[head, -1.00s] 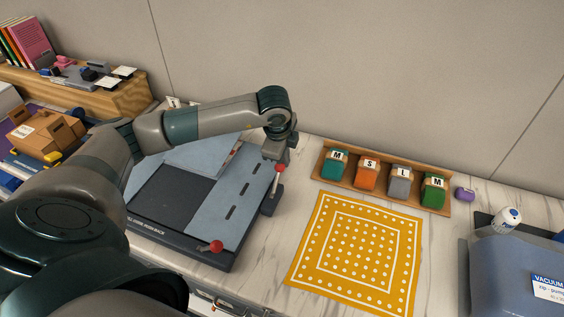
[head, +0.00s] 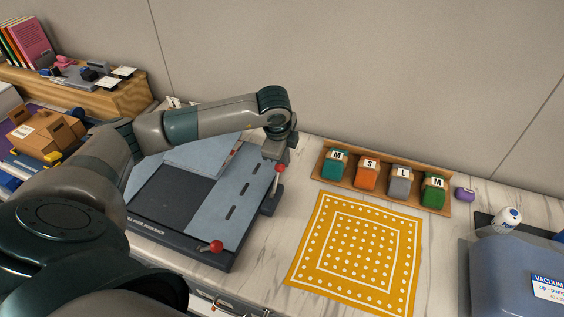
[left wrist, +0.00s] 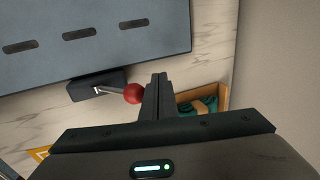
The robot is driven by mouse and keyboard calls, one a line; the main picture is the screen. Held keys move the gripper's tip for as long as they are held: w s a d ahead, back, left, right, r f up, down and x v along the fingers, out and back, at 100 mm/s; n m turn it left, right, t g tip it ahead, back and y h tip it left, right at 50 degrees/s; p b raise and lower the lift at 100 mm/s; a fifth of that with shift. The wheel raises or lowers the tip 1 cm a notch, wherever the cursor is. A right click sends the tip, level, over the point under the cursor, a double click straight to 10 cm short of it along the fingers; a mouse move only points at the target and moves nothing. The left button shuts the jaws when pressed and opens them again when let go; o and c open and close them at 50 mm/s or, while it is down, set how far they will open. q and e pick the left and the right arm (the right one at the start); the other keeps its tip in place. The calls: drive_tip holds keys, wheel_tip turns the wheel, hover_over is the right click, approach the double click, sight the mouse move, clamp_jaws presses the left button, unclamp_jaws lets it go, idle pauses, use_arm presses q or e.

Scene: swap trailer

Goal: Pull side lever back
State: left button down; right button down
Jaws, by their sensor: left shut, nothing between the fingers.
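The side lever is a thin metal rod with a red ball knob (head: 278,168), standing up from a dark bracket (head: 270,198) on the right side of the folding board (head: 213,207). My left gripper (head: 274,158) is shut and points down at the knob from above and behind. In the left wrist view the shut fingers (left wrist: 156,92) are right beside the red knob (left wrist: 134,93), with nothing between them. I cannot tell whether they touch it. A second red knob (head: 216,247) is at the board's front edge. My right gripper is not in view.
A yellow dotted cloth (head: 354,252) lies right of the board. Behind it a wooden tray (head: 325,164) holds several coloured rolls with letter tags. The wall is close behind the table.

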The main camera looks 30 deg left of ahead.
sight(275, 185)
use_arm(q)
drive_tip(key=s+d, duration=0.1)
drive_tip(key=s, duration=0.3)
drive_tip(key=s+d, duration=0.1)
drive_tip(key=s, duration=0.3)
drive_tip(key=s+d+b, duration=0.1)
drive_tip(key=s, duration=0.3)
drive_tip(key=shift+s+d+f, duration=0.1)
drive_tip(key=shift+s+d, duration=0.05)
drive_tip(key=shift+s, duration=0.2)
drive_tip(key=shift+w, duration=0.1)
drive_tip(key=shift+w+f, duration=0.15)
drive_tip(key=shift+w, duration=0.15)
drive_tip(key=shift+w+a+f, duration=0.2)
drive_tip(key=shift+w, duration=0.25)
drive_tip(key=shift+r, duration=0.15)
drive_tip(key=shift+w+a+r+p, duration=0.2)
drive_tip(key=shift+w+r+p, duration=0.05)
drive_tip(key=shift+w+r, duration=0.35)
drive_tip(key=shift+w+a+r+p, duration=0.15)
drive_tip(key=shift+w+r+p, duration=0.1)
drive_tip(key=shift+w+r, duration=0.3)
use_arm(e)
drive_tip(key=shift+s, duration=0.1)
use_arm(q)
drive_tip(key=shift+r, duration=0.1)
